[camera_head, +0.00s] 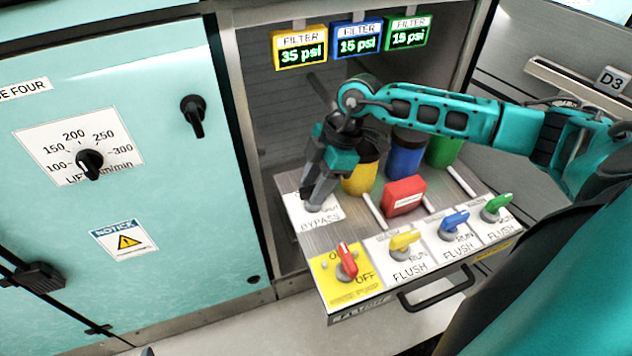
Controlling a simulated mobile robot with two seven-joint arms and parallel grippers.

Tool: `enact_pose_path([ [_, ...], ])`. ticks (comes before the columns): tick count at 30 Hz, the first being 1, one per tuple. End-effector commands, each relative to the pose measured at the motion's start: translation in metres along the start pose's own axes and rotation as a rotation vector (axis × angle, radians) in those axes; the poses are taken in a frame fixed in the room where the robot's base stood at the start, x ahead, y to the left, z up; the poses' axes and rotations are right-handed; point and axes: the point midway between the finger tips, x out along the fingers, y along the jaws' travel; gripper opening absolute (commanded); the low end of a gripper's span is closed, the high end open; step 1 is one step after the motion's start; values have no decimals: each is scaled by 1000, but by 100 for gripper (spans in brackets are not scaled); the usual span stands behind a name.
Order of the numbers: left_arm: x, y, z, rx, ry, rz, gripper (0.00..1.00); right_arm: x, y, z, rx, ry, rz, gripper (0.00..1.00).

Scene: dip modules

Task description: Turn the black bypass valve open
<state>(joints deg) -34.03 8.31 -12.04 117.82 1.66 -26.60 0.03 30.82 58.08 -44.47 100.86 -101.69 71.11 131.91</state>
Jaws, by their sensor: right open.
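The BYPASS label plate (317,226) is white and lies at the left back of the sloped module panel. My right gripper (318,197) points down over this plate, with its fingers at the bypass valve. The jaws are open. The fingers cover most of the black valve, so its handle angle cannot be read, nor whether the fingers touch it. My left gripper is not in view.
On the panel stand a red knob (346,261), a yellow knob (404,240), a blue knob (454,223), a green knob (496,206) and a red block (403,196). Yellow, blue and green filters stand behind. A teal cabinet door (150,230) is at left.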

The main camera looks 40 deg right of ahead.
Motion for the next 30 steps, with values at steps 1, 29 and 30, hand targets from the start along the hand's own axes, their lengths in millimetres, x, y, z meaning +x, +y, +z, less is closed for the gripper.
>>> enact_pose_path([
  [1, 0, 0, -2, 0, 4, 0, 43, 0, 0, 0, 0, 0, 0, 43],
  [29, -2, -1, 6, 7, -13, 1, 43, 0, 0, 0, -8, -1, -5, 0],
  [30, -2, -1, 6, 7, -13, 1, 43, 0, 0, 0, -14, -1, -7, 0],
])
